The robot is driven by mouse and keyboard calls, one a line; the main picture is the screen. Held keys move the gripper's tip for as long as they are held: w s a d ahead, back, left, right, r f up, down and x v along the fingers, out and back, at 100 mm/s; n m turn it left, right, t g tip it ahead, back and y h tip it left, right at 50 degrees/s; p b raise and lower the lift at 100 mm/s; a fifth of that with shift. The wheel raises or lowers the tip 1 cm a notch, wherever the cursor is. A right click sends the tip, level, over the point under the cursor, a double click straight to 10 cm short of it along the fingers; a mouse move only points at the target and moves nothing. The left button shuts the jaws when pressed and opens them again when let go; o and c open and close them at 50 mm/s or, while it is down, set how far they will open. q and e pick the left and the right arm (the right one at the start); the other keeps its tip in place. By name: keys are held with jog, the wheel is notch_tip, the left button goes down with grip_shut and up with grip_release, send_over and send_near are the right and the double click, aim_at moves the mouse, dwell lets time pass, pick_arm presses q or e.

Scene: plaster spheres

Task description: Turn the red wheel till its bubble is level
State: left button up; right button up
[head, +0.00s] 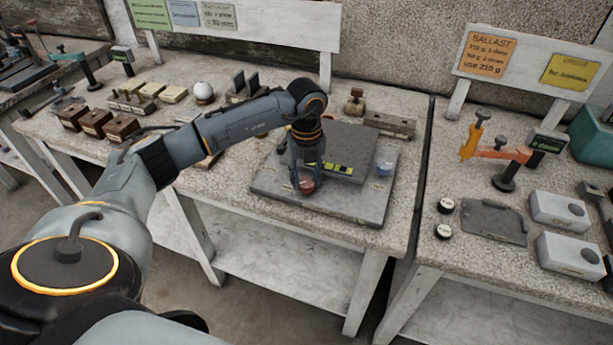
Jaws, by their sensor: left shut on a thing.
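The red wheel (307,185) sits near the front edge of a grey slab (340,207) on the middle table. My left gripper (305,180) points down over the wheel and is shut on it, with its fingers at the wheel's sides. The fingers hide part of the wheel. A yellow-green bubble level (338,169) with dark marks lies on the raised dark plate (345,146) just right of the gripper. The bubble is too small to read. A blue wheel (384,169) sits at the slab's right side. My right gripper is not in view.
Brown blocks (95,122), a white sphere (203,92) and small weights crowd the table's left and back. The right table holds an orange clamp-like tool (490,150), white boxes (560,210) and a dark plate (494,221). A gap separates the two tables.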

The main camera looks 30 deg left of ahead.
pick_arm(q)
jog(key=n, duration=0.4)
jog(key=shift+r+n+p, duration=0.1)
jog(key=shift+n+p, duration=0.2)
jog(key=n+p, duration=0.1)
jog(key=n, duration=0.4)
jog(key=shift+n, duration=0.3)
jog(key=o, duration=1.2)
